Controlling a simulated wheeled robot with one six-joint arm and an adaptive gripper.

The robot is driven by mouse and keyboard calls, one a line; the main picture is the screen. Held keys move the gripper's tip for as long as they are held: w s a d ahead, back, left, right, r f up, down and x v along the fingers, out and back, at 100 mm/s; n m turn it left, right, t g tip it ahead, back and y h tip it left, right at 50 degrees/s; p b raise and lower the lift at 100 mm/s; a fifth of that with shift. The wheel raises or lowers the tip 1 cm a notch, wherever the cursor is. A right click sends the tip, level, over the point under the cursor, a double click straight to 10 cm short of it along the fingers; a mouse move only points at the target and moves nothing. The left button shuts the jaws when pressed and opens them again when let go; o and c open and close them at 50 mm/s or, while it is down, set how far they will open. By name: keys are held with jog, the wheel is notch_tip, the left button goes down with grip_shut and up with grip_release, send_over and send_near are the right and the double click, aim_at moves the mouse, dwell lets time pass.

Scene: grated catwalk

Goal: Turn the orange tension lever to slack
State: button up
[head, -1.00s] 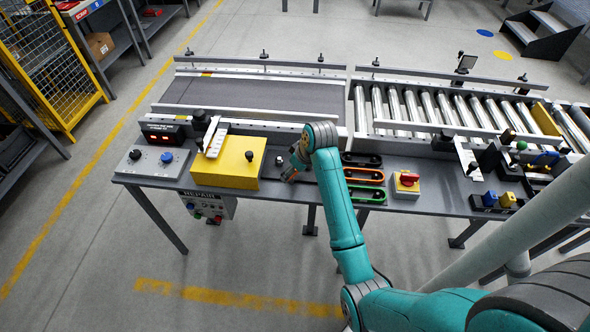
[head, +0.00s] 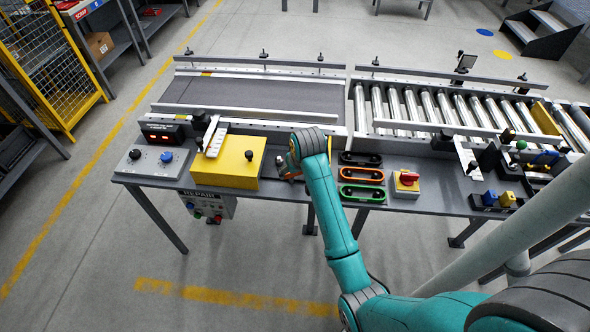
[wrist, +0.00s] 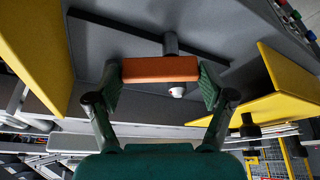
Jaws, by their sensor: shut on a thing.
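The orange tension lever (wrist: 160,69) shows in the wrist view as a short orange bar lying crosswise between my fingertips, next to a dark round post and a small white-tipped knob (wrist: 177,90). My gripper (wrist: 161,80) is shut on the bar, with one green finger pad at each end. In the head view my gripper (head: 288,172) is low over the bench, just right of the yellow box (head: 228,165). My own arm hides much of the lever there, and I cannot read any slack mark.
Right of my gripper lie black, orange and green handles (head: 362,175) and a red switch on a yellow box (head: 406,180). Behind are the belt (head: 235,92) and rollers (head: 430,108). A grey button panel (head: 152,162) is at the left. Yellow panels flank the gripper in the wrist view.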

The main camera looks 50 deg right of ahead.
jog(key=m, duration=0.1)
jog(key=m+g+h, duration=0.1)
jog(key=m, duration=0.3)
jog(key=shift+s+a, duration=0.2)
jog(key=shift+a, duration=0.1)
jog(key=shift+f+m+g+h, duration=0.1)
jog(key=shift+m+g+h, duration=0.2)
jog(key=o, duration=1)
jog(key=shift+o, duration=0.2)
jog(key=v, duration=0.7)
jog(key=shift+r, duration=0.25)
jog(key=shift+s+a, duration=0.1)
jog(key=shift+a, duration=0.05)
